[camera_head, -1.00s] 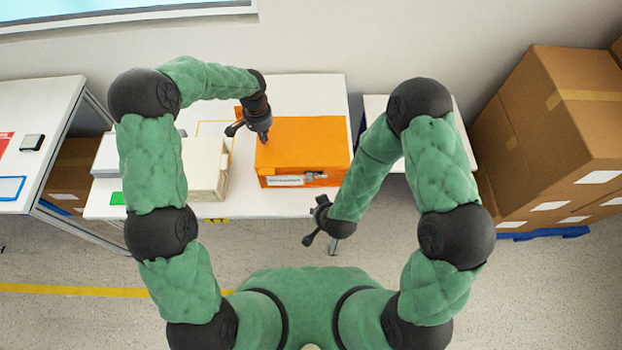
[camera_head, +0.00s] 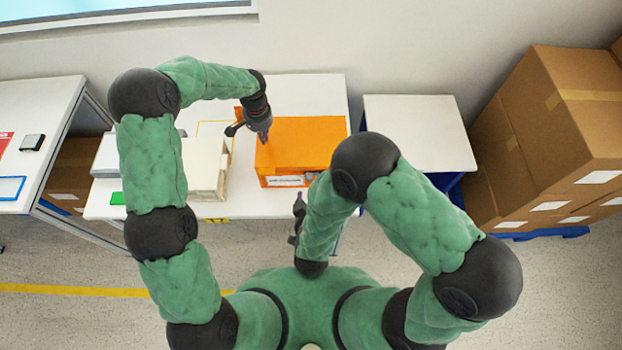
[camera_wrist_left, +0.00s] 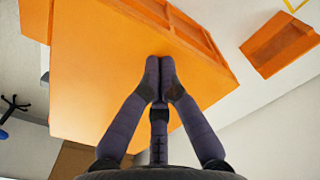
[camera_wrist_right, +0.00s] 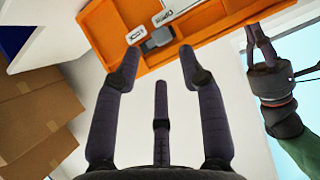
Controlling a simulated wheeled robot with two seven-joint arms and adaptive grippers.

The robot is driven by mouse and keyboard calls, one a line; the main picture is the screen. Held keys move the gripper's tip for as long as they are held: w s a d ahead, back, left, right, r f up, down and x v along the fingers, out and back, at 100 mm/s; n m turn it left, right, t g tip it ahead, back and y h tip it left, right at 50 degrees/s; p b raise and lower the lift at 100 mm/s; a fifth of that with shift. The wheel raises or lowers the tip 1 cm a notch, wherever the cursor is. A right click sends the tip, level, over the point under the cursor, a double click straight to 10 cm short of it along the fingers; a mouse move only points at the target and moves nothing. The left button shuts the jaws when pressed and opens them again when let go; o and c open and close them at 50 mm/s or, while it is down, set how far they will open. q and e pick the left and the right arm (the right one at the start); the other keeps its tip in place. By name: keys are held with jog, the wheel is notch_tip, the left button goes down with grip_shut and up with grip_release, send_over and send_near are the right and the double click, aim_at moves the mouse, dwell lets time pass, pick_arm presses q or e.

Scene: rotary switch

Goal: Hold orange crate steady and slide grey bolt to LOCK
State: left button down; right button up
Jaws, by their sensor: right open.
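The orange crate (camera_head: 300,140) sits on the white table, its front facing me. My left gripper (camera_head: 265,138) points down at the left part of the crate's top. Its fingertips are together with nothing between them in the left wrist view (camera_wrist_left: 160,75), at the crate's surface; contact is hard to tell. My right gripper (camera_head: 298,215) is in front of the crate, below its front edge, partly hidden by my forearm. In the right wrist view it is open and empty (camera_wrist_right: 160,75), apart from the grey bolt (camera_wrist_right: 158,38), which lies near the LOCK label (camera_wrist_right: 134,33).
A cream box (camera_head: 203,168) stands left of the crate on the white table (camera_head: 250,207). A white side table (camera_head: 420,130) and stacked cardboard boxes (camera_head: 560,130) are to the right.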

aim_at(309, 181)
jog(key=shift+x, duration=3.25)
grip_shut()
jog(key=shift+s+f, duration=0.1)
